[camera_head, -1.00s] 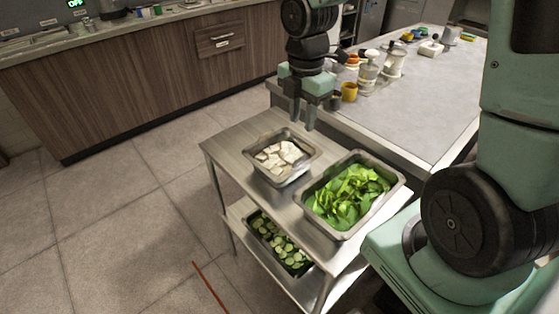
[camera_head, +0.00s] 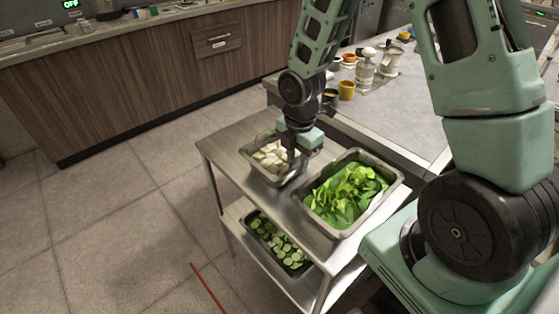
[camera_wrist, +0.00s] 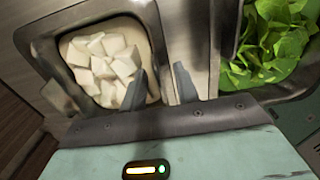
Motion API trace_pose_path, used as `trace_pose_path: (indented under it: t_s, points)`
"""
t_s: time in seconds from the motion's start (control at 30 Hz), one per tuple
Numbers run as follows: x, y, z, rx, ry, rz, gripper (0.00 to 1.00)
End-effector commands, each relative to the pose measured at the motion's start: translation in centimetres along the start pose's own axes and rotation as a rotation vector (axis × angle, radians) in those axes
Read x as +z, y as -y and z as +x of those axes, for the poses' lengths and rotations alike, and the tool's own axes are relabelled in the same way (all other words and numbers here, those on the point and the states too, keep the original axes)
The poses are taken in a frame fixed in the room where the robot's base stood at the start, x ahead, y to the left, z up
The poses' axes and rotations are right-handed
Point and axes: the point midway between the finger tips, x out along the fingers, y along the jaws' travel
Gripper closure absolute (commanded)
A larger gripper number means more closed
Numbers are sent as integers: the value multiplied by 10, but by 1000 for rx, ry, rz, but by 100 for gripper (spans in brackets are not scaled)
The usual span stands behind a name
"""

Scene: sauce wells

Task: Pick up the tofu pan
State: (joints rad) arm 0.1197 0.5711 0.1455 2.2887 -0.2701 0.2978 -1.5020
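The tofu pan (camera_head: 247,152), a metal pan of white tofu cubes (camera_head: 268,154), sits on the cart's top shelf. My gripper (camera_head: 292,165) is over its right side and hides part of that rim. In the wrist view the pan's rim (camera_wrist: 62,62) shows around the tofu (camera_wrist: 105,65). My gripper (camera_wrist: 161,84) is open there, with its fingers apart. The left finger is over the inside of the pan, and the right finger is over the side toward the greens. The pan's right wall lies between them. I cannot tell whether either finger touches it.
A pan of leafy greens (camera_head: 388,203) stands close to the right on the cart (camera_head: 222,150). A pan of cucumber slices (camera_head: 277,243) is on the lower shelf. A counter (camera_head: 405,115) with jars and cups is behind. The floor at left is clear.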

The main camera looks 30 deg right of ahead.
Motion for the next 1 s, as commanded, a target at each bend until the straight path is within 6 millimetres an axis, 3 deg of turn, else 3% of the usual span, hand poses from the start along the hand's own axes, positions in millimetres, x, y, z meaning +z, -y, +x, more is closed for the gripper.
trace_pose_path:
  t_s: [0.23, 0.27, 0.37, 1.0]
  points:
    - [0, 0, 3, 1, 1, 0, 69]
    - [0, 0, 3, 1, 1, 0, 72]
    - [0, 0, 3, 1, 1, 0, 100]
    - [0, 0, 3, 0, 0, 0, 100]
